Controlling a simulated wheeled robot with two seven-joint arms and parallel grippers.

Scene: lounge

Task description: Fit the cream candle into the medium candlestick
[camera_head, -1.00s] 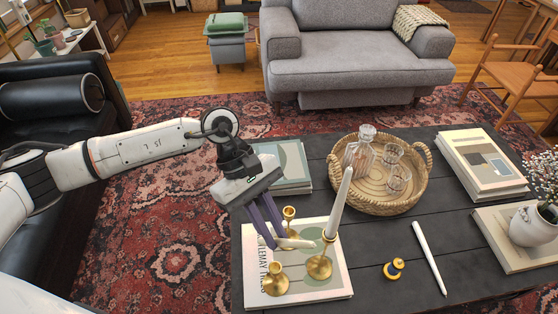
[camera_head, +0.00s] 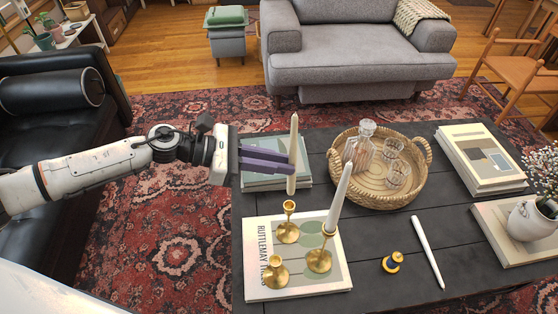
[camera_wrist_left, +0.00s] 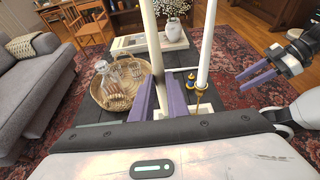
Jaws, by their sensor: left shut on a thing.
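My left gripper (camera_head: 293,163) is shut on the cream candle (camera_head: 294,130), holding it upright. The candle also shows between the purple fingers in the left wrist view (camera_wrist_left: 151,35). Its lower end is just above a brass candlestick (camera_head: 288,232), which looks like the medium one of three and has an empty cup; a small gap seems to separate them. A taller brass candlestick (camera_head: 319,262) holds a white candle (camera_head: 339,198), leaning slightly in the picture. A short empty brass candlestick (camera_head: 275,281) stands in front. My right gripper (camera_wrist_left: 240,84) is open and empty in the left wrist view.
The candlesticks stand on a large book (camera_head: 258,240) on the dark table (camera_head: 375,230). A wicker tray (camera_head: 424,160) with glassware and stacked books (camera_head: 275,185) stand behind.

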